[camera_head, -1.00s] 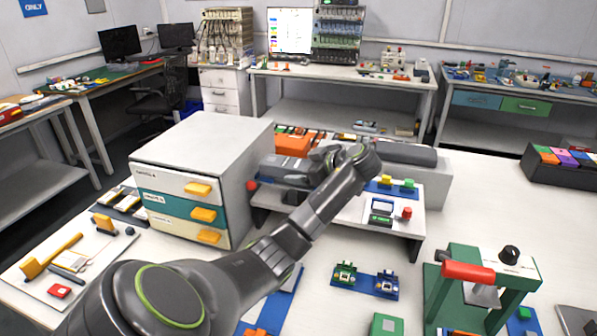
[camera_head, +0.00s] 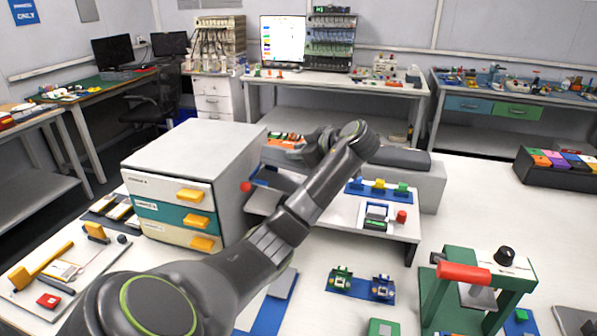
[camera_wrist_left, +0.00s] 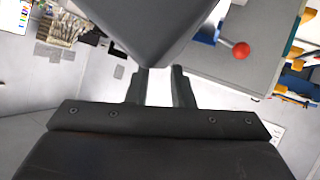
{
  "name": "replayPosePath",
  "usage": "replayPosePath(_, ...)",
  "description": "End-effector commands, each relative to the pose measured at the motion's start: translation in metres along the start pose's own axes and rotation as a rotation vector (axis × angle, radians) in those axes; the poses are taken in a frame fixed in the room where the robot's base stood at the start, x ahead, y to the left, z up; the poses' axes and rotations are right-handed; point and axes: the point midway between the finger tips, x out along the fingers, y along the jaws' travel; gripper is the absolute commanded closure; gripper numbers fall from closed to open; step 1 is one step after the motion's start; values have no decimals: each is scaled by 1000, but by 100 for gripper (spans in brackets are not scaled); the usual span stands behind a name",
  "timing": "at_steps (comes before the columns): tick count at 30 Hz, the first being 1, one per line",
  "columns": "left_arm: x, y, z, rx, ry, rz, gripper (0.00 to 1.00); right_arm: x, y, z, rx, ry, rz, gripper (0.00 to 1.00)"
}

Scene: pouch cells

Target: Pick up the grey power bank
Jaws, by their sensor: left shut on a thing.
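My left arm reaches over the bench in the head view, and its gripper (camera_head: 296,172) is beside the grey drawer cabinet, largely hidden by my own wrist. In the left wrist view, my left gripper's two fingers (camera_wrist_left: 158,84) are close around the lower corner of a large, plain dark grey body, the grey power bank (camera_wrist_left: 150,28). The power bank is tilted and fills the top of that view. In the head view only a dark grey slab of it (camera_head: 274,179) shows, left of the wrist. My right gripper is not in view.
The drawer cabinet (camera_head: 190,150) with yellow handles stands close left. A red ball knob (camera_head: 246,186) is beside it. A low white stand (camera_head: 345,215) carries small coloured parts. A green press with a red handle (camera_head: 463,272) stands at right.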

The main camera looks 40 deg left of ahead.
Motion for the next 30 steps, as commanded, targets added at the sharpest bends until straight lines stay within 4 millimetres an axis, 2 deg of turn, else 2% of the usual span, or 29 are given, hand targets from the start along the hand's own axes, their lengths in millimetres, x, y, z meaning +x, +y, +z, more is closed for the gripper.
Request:
replayPosePath(2,-9,5,-16,-4,-2,1,100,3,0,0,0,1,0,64)
replayPosePath(3,-12,7,-23,2,-3,-2,100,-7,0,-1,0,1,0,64)
replayPosePath(6,-16,8,-29,4,-4,-4,100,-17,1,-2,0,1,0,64)
replayPosePath(12,-18,10,-34,6,-6,-6,100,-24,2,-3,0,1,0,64)
replayPosePath(22,-18,10,-33,5,-6,-6,99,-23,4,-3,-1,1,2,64)
replayPosePath(30,-18,10,-33,5,-6,-6,64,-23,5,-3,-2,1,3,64)
